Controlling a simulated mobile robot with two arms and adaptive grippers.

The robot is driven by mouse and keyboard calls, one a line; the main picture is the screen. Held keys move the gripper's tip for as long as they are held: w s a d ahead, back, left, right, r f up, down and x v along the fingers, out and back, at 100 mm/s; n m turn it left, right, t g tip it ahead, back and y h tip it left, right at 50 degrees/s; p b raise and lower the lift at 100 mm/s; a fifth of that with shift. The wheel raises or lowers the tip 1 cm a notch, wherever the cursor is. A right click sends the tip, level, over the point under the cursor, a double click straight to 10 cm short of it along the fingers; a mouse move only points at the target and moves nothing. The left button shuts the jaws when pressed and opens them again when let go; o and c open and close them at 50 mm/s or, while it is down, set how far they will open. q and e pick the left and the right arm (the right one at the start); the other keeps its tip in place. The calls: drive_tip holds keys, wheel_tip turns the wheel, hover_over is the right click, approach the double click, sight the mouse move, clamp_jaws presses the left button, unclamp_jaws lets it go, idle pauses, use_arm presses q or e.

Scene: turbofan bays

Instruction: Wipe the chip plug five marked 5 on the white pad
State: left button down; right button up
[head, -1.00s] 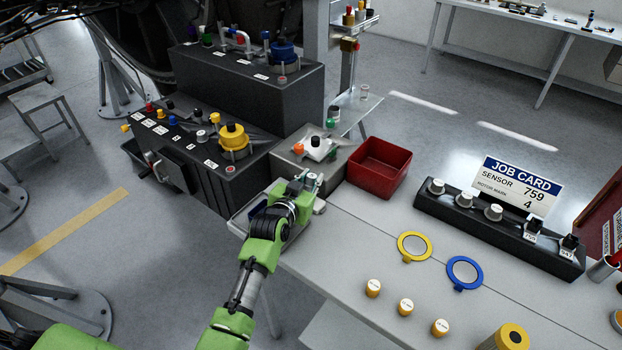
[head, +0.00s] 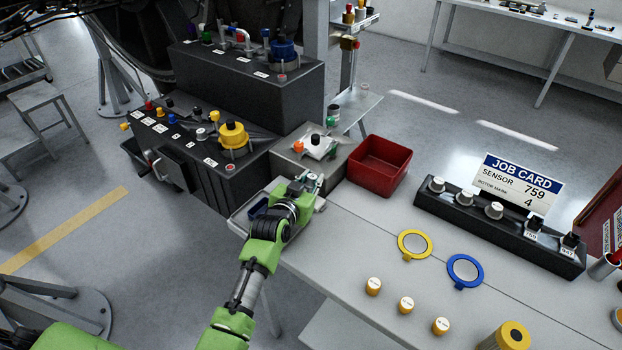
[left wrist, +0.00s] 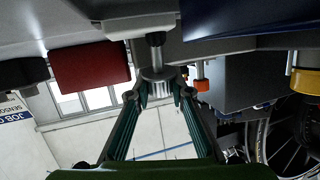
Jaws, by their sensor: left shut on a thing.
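My left gripper (head: 308,186) is over the near left corner of the bench, at the small tray (head: 238,222). In the left wrist view its two fingers (left wrist: 158,92) are closed on a grey metal plug (left wrist: 157,72), taken as the chip plug. The plug's stem runs to a pale slab (left wrist: 140,24), which may be the white pad. I cannot tell whether they touch. The number on the plug is not readable. The gripper hides most of the tray and the pad in the head view. My right gripper is not in view.
A red bin (head: 380,165) and a grey box with a white-topped fitting (head: 318,147) stand just beyond the gripper. Yellow (head: 414,245) and blue (head: 465,271) rings, several yellow-sided caps and a black rack (head: 500,228) lie to the right.

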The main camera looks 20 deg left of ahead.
use_arm(q)
drive_tip(key=shift+s+d, duration=0.15)
drive_tip(key=shift+d, duration=0.3)
drive_tip(key=shift+s+d+f+p, duration=0.1)
drive_tip(key=shift+d+f+p, duration=0.15)
drive_tip(key=shift+p, duration=0.1)
drive_tip(key=shift+s+d+r, duration=0.2)
drive_tip(key=shift+s+d, duration=0.05)
drive_tip(key=shift+d, duration=0.25)
drive_tip(key=shift+s+d+p, duration=0.1)
drive_tip(key=shift+d+p, duration=0.3)
drive_tip(key=shift+a, duration=0.3)
drive_tip(key=shift+w+a, duration=0.35)
drive_tip(key=shift+a, duration=0.35)
drive_tip(key=shift+a, duration=0.1)
